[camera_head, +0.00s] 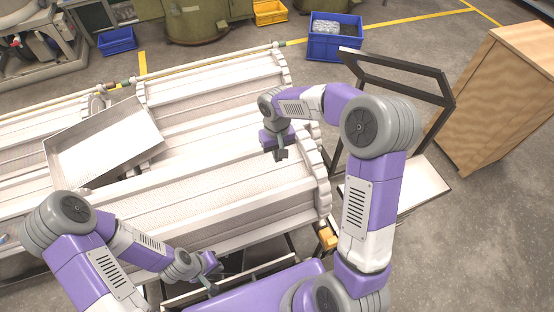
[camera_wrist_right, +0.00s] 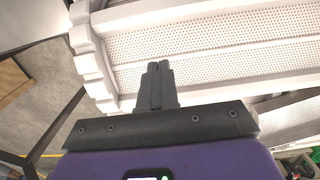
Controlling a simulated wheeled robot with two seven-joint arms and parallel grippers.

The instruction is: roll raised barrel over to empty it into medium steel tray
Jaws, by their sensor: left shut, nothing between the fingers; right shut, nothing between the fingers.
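Long white ribbed barrels lie side by side in the head view; the nearest barrel (camera_head: 225,195) has a scalloped end disc at its right, and a farther barrel (camera_head: 210,85) lies behind. I cannot tell which is raised. An open, shallow steel tray (camera_head: 105,142) sits tilted at the left among the barrels; its size class is unclear. My right gripper (camera_head: 280,154) is shut and empty above the nearest barrel's right end. In the right wrist view its fingers (camera_wrist_right: 157,72) point at a perforated barrel wall (camera_wrist_right: 215,50). My left gripper (camera_head: 211,287) is shut and empty, low before the nearest barrel.
A dark-framed cart (camera_head: 425,190) stands right of the barrels, beside a wooden cabinet (camera_head: 510,85). A blue crate (camera_head: 335,38) with wrapped contents, another blue crate (camera_head: 117,41) and a yellow crate (camera_head: 270,12) are on the floor behind. Floor at the lower right is clear.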

